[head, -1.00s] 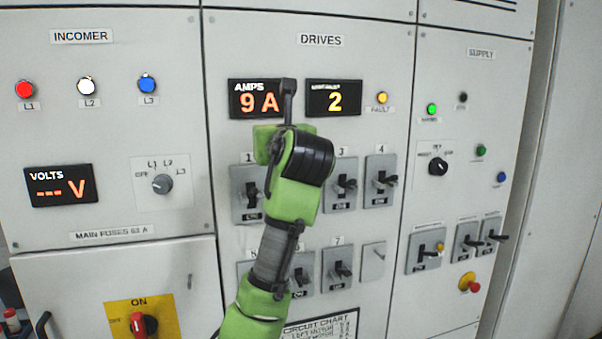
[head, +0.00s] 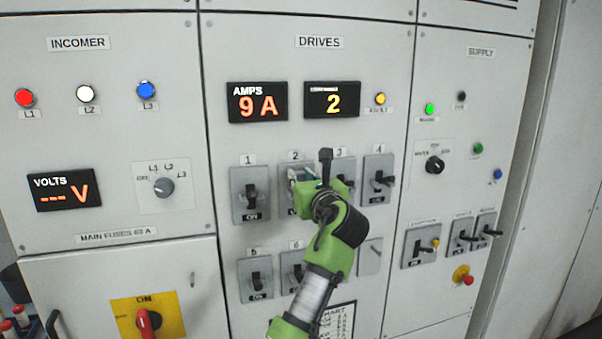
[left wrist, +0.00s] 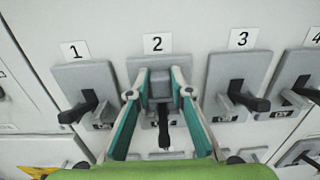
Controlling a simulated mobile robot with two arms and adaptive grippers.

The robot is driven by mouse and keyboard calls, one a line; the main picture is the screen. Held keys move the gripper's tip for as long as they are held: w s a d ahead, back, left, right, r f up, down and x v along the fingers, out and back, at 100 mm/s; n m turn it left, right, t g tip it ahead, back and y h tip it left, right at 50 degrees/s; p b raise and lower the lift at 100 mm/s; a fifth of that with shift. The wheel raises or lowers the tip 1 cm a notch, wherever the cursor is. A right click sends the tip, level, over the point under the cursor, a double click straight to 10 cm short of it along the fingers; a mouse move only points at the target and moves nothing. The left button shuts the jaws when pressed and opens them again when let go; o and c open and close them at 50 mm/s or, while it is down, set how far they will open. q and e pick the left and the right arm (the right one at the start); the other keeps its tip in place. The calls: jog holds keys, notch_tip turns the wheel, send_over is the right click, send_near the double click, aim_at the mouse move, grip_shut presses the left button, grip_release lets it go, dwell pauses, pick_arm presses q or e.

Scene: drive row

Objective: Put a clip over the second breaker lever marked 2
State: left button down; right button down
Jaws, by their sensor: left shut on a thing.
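The breaker marked 2 is a grey plate (left wrist: 137,70) under its number label (left wrist: 156,43) in the left wrist view. Its black lever (left wrist: 163,132) points down and out between my fingers. My left gripper (left wrist: 159,88) has its two teal-lined fingers on either side of a small grey block, which looks like the clip (left wrist: 159,82). The block is at the upper part of the lever; I cannot tell whether it sits over it or just in front. In the head view my left gripper (head: 303,181) covers most of breaker 2. My right gripper is not in view.
Breaker 1 (head: 249,193) stands to the left, breakers 3 (left wrist: 236,85) and 4 (head: 378,180) to the right, with levers jutting out. Breakers 5 (head: 255,279) and 6 (head: 292,272) are below. The displays (head: 257,102) above are clear of my arm.

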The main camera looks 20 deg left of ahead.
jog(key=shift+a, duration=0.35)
pick_arm(q)
jog(key=c, duration=1.8)
grip_release()
jog(key=shift+f, duration=0.1)
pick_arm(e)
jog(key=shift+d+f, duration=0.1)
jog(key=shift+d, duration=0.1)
